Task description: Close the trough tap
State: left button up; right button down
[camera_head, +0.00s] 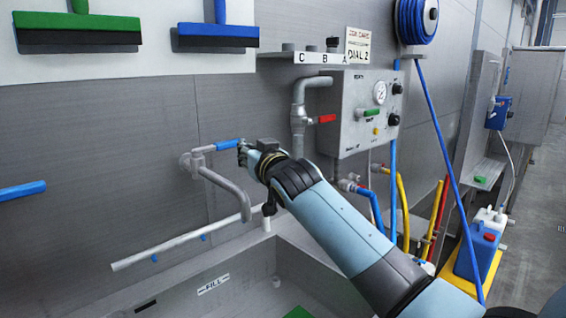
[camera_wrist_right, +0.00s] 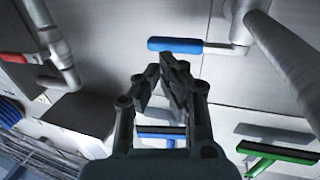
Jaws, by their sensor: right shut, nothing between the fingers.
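The trough tap (camera_head: 192,158) is a grey wall pipe with a bent spout (camera_head: 228,188) over the trough (camera_head: 195,277). Its blue lever (camera_head: 228,144) points right from the valve body, roughly level. In the right wrist view the blue lever (camera_wrist_right: 175,45) lies just beyond my fingertips, with the grey valve body to its right. My right gripper (camera_head: 244,152) is at the free end of the lever; it also shows in the right wrist view (camera_wrist_right: 167,68), shut and empty. I cannot tell whether it touches the lever. My left gripper is not in view.
A red-handled valve (camera_head: 326,119) and a control box (camera_head: 362,112) are on the wall to the right. A long white pipe (camera_head: 180,240) runs along the trough. Green (camera_head: 77,24) and blue (camera_head: 217,30) squeegees hang above. A blue jug (camera_head: 474,255) stands at right.

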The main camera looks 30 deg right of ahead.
jog(key=s+d+b, duration=0.1)
jog(key=s+b, duration=0.1)
jog(key=s, duration=0.7)
jog(key=s+a+f+g, duration=0.2)
jog(key=s+f+g, duration=0.5)
jog(key=s+f, duration=0.8)
jog(key=s+a+f+n+g+y, duration=0.1)
jog(key=s+a+f+g, duration=0.2)
jog(key=s, duration=0.6)
jog(key=s+f+n+g, duration=0.1)
jog(key=s+f+g, duration=0.25)
jog(key=s, duration=0.65)
notch_tip(320, 180, down, 35)
jog(key=s+d+g+b, duration=0.2)
jog(key=d+b, duration=0.1)
jog(key=b, duration=0.6)
pick_arm(q)
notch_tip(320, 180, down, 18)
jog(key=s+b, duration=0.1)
jog(key=b, duration=0.5)
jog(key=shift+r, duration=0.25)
pick_arm(e)
jog(key=s+f+g, duration=0.1)
jog(key=s+f, duration=1.6)
jog(key=f, duration=0.4)
jog(key=shift+s+d+f, duration=0.15)
jog(key=shift+s+d, duration=0.05)
jog(key=shift+s, duration=0.05)
